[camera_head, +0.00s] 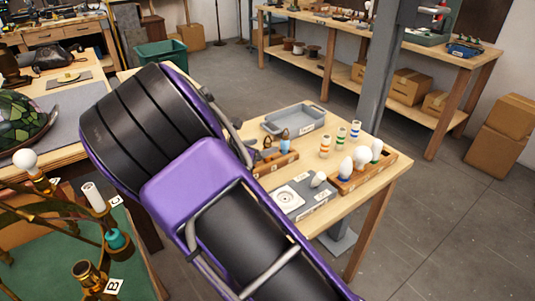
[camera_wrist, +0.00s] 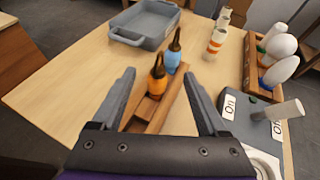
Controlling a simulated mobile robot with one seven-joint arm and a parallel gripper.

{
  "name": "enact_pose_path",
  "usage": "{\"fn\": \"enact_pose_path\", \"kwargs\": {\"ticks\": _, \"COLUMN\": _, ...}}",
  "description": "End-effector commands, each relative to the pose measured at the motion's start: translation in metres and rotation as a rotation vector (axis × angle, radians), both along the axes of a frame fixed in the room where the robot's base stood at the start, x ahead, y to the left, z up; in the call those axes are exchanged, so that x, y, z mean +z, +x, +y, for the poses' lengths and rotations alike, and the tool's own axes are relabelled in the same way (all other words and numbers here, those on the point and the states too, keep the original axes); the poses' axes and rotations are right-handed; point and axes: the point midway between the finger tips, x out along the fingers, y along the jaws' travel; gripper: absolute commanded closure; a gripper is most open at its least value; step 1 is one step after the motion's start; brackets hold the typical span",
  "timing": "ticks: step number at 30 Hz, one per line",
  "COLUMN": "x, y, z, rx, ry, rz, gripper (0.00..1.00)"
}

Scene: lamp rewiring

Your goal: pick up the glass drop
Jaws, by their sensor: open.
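An orange piece (camera_wrist: 157,82) and a blue piece (camera_wrist: 173,57), each with a dark narrow top, stand in a wooden rack (camera_wrist: 153,116) on the light wood table. They look drop-shaped; I cannot tell for sure which is the glass drop. My gripper (camera_wrist: 159,73) is open and empty. In the wrist view the orange piece appears between its fingertips, with the blue one just behind; I see no contact.
A grey tray (camera_wrist: 146,22) lies at the back of the table. Banded cylinders (camera_head: 325,146) stand to the right, near a wooden rack of bulbs (camera_head: 376,170). Bare tabletop lies left of the rack.

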Motion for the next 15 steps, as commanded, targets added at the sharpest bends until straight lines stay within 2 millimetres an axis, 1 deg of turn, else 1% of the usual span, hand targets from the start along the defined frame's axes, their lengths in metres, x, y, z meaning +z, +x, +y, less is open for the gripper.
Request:
{"fn": "enact_pose_path", "kwargs": {"ticks": 3, "x": -0.012, "y": 0.015, "z": -0.009, "rx": -0.002, "ry": -0.004, "rz": 0.0, "gripper": 0.23}}
{"fn": "enact_pose_path", "kwargs": {"ticks": 7, "x": -0.018, "y": 0.029, "z": -0.017, "rx": -0.001, "ry": -0.003, "rz": 0.0, "gripper": 0.23}}
{"fn": "enact_pose_path", "kwargs": {"ticks": 10, "x": -0.02, "y": 0.033, "z": -0.02, "rx": -0.001, "ry": -0.002, "rz": 0.0, "gripper": 0.23}}
{"fn": "enact_pose_path", "kwargs": {"ticks": 15, "x": -0.02, "y": 0.034, "z": -0.02, "rx": 0.0, "ry": 0.0, "rz": 0.0, "gripper": 0.23}}
